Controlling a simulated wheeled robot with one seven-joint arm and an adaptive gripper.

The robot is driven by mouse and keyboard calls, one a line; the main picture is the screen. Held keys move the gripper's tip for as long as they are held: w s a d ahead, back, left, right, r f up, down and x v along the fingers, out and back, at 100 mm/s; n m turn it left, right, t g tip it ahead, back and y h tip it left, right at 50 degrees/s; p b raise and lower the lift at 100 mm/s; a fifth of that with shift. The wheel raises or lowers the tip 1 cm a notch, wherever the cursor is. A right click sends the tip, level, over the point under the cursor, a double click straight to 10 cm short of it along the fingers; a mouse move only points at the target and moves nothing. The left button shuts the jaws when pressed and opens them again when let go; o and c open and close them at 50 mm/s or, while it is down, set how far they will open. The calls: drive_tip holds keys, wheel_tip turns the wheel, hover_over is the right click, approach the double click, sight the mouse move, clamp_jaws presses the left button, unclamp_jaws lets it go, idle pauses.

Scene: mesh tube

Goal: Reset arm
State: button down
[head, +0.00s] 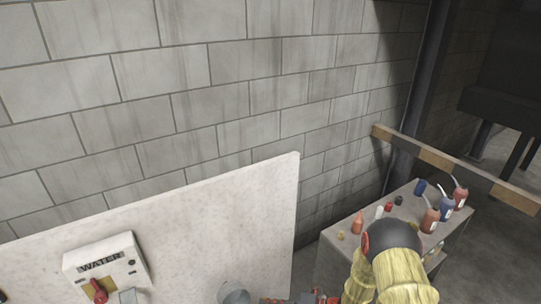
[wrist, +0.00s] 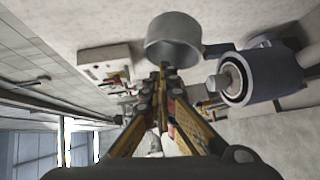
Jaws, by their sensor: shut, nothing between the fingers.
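My gripper (wrist: 163,70) shows in the wrist view, its two yellow and black fingers meeting at the tips with nothing visible between them. A round grey metal cup-like part (wrist: 173,45) with a short handle lies just beyond the fingertips in that picture; I cannot tell how far apart they are. My own yellow arm, with a dark rounded joint, rises at the lower right of the head view. My gripper cannot be made out there.
A pale panel (head: 200,215) with a WATER box (head: 105,265) and red knob (head: 97,290) stands at left. A grey cabinet (head: 335,262) with several bottles stands at right, beside a striped rail (head: 440,159). A thick grey cylinder (wrist: 255,75) is right of the fingers.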

drive_tip(key=s+f+n+g+h, duration=0.15)
drive_tip(key=s+n+g, duration=0.25)
drive_tip(key=s+n, duration=0.4)
drive_tip(key=s+d+r+n+g+h, duration=0.45)
drive_tip(key=s+n, duration=0.35)
drive_tip(key=n, duration=0.5)
drive_tip(key=s+d+r+n+t+h+b, duration=0.1)
drive_tip(key=s+d+r+n+t+h, duration=0.1)
drive_tip(key=d+r+n+h, duration=0.35)
drive_tip(key=s+d+r+n+t+h+b, duration=0.1)
drive_tip(key=s+d+r+n+t+h, duration=0.1)
drive_tip(key=d+r+n, duration=0.65)
wheel_tip(320, 180, up, 16)
drive_tip(key=s+d+n+t+h+b, duration=0.1)
drive_tip(key=s+d+n+t+h, duration=0.1)
drive_tip(key=n+t, duration=0.2)
drive_tip(key=t, duration=0.3)
drive_tip(key=shift+s+f+b, duration=0.2)
drive_tip(key=shift+f+b, duration=0.05)
drive_tip(key=shift+b, duration=0.1)
